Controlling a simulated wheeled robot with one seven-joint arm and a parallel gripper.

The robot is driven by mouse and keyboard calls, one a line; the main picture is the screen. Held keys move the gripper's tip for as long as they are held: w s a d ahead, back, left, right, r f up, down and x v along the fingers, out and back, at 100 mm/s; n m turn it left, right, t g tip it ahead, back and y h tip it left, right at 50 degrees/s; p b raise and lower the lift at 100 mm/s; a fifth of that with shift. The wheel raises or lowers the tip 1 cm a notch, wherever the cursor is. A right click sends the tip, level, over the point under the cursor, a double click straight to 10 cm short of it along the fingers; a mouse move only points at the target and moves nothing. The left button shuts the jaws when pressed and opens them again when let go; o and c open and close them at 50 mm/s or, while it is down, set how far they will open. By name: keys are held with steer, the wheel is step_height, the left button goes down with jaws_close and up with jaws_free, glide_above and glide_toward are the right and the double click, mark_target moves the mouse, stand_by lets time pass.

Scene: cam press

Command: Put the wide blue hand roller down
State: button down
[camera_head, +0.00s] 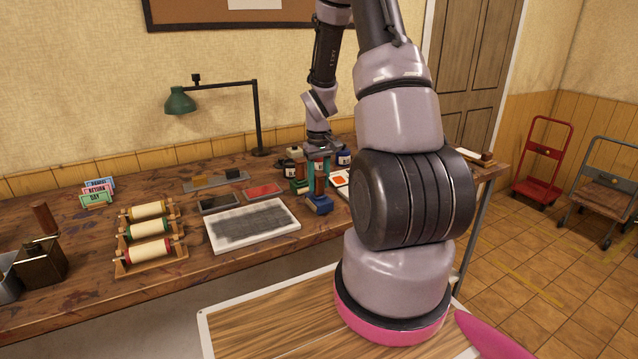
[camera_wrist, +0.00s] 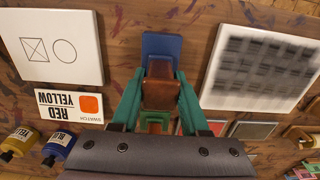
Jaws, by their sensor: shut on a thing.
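The wide blue hand roller (camera_head: 319,204) is below my gripper (camera_head: 318,168), just right of the grey-inked white slab. In the wrist view its blue head (camera_wrist: 162,46) points to the top of the picture. The teal fingers of my gripper (camera_wrist: 160,84) are shut on its brown handle (camera_wrist: 160,92). The roller seems upright and low over the bench; I cannot tell whether it touches the wood. A smaller green hand roller (camera_head: 299,187) stands just behind it, partly hidden by the gripper.
The inked slab (camera_head: 252,226) lies to the left on the bench (camera_head: 85,292). A red-yellow swatch card (camera_wrist: 68,104), a white sheet (camera_wrist: 52,47) and ink bottles (camera_wrist: 57,150) are close on the other side. A rack of rollers (camera_head: 150,256) stands farther left. Bare wood surrounds the blue head.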

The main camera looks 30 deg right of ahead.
steer(key=shift+f, duration=0.2)
steer(key=shift+f, duration=0.15)
steer(key=shift+c, duration=2)
jaws_free()
step_height(320, 180, up, 12)
steer(key=shift+f, duration=0.1)
steer(key=s+a+r+m+t, duration=0.1)
steer(key=s+a+r+t, duration=0.1)
steer(key=s+a+r, duration=0.2)
steer(key=s+a+r+m+t+y, duration=0.1)
steer(key=s+a+r+m+t, duration=0.1)
steer(key=s+a+r, duration=0.3)
steer(key=s+a+r+m+t+y, duration=0.1)
steer(key=s+a+r+t, duration=0.2)
steer(key=s+r, duration=0.7)
step_height(320, 180, up, 4)
steer(key=shift+s+a+r+m, duration=0.2)
steer(key=shift+s+a+m, duration=0.15)
steer(key=shift+a, duration=0.35)
